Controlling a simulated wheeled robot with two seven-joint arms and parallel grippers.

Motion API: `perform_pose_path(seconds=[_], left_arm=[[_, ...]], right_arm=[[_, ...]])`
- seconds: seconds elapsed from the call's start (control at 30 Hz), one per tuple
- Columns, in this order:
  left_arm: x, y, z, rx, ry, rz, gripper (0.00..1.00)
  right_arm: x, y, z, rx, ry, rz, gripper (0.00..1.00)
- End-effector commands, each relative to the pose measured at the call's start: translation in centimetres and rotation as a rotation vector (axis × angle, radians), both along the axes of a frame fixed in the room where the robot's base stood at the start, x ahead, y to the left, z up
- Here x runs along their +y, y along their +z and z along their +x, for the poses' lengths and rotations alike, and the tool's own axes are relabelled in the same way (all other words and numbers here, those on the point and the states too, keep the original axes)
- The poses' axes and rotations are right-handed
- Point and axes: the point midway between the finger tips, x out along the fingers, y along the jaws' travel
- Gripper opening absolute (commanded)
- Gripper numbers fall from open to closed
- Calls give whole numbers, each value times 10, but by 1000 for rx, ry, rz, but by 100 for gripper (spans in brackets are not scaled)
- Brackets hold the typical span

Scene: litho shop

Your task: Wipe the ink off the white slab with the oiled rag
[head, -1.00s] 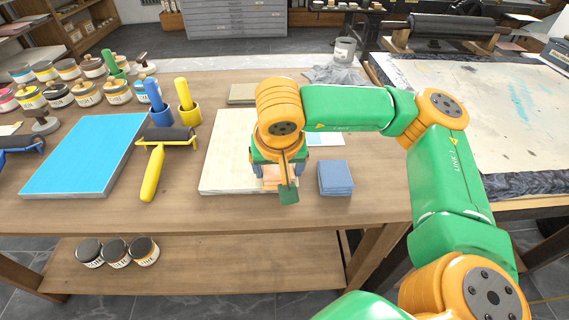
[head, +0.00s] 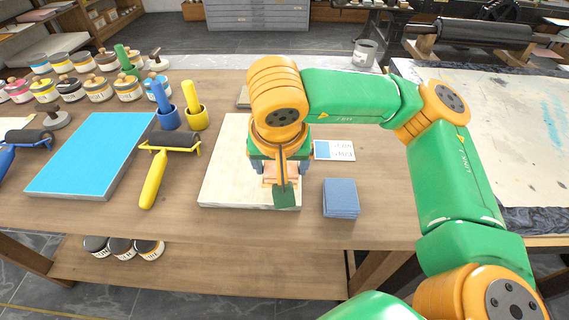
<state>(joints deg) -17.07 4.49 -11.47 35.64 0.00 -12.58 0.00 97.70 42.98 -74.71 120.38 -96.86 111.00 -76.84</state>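The white slab (head: 222,165) lies flat on the wooden table, left of and partly under my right arm. My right gripper (head: 278,185) points down over the slab's right front part. A pale orange patch (head: 272,170) shows between its parts; I cannot tell if this is cloth or part of the gripper. The wrist hides the fingers' grip and the slab beneath, and no ink shows on the uncovered slab. No oiled rag can be clearly made out. My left gripper is not in view.
A stack of folded blue cloths (head: 341,197) and a printed card (head: 334,150) lie right of the slab. Left are a yellow-handled roller (head: 168,160), a blue-inked slab (head: 92,155) and several ink jars. A grey tin (head: 364,53) stands behind my arm.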

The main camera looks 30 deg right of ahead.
Motion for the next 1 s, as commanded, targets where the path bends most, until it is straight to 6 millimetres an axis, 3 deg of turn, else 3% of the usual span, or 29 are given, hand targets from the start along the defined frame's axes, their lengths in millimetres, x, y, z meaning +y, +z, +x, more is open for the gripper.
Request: perform_pose_path(seconds=[0.1, 0.3, 1.0], left_arm=[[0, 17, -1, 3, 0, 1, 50], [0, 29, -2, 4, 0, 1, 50], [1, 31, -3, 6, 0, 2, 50]], right_arm=[[4, 21, -2, 0, 3, 0, 29], [8, 38, -5, 0, 1, 0, 29], [9, 41, -6, 0, 1, 0, 29]])
